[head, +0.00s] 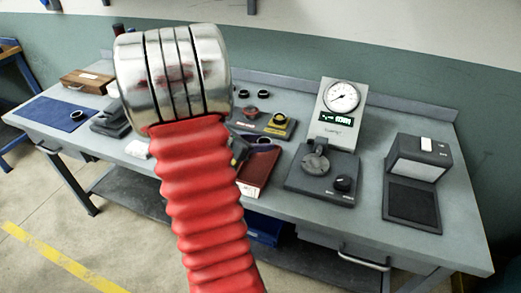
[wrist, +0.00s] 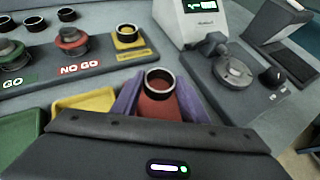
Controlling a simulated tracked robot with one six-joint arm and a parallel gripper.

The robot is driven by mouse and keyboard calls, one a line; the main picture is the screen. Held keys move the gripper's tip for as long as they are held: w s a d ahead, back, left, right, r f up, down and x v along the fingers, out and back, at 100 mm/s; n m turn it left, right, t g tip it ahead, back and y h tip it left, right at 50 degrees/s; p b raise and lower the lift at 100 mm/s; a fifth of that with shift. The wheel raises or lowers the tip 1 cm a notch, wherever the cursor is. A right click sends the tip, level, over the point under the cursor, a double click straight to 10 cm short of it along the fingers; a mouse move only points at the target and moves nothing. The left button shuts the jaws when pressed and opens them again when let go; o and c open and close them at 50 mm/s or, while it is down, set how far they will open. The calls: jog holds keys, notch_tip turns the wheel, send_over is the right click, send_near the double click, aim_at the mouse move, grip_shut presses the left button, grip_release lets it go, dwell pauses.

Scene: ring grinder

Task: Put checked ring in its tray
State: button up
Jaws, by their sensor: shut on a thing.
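A dark steel ring with a bright rim (wrist: 159,82) is held between the purple fingers of my gripper (wrist: 158,98) in the wrist view. The fingers are shut on it, one on each side. The red tray (wrist: 158,108) lies below and behind the ring. The yellow tray (wrist: 86,104) and the green tray (wrist: 20,133) are to its left. In the head view my red-sleeved arm hides most of the gripper, and the red tray (head: 257,171) shows just right of the arm. I cannot tell the ring's height above the tray.
The gauge stand with GO and NO GO plugs (wrist: 70,60) has another ring on its yellow pad (wrist: 127,35). Several loose rings (wrist: 66,15) lie behind it. The dial gauge (head: 340,110) and a black box (head: 416,175) stand to the right. A blue mat (head: 50,113) lies far left.

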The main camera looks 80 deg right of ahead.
aim_at(260, 158)
jog(key=shift+f, duration=1.85)
jog(key=shift+f, duration=0.1)
jog(key=o, duration=0.9)
jog(key=shift+o, duration=0.2)
jog(key=v, duration=1.2)
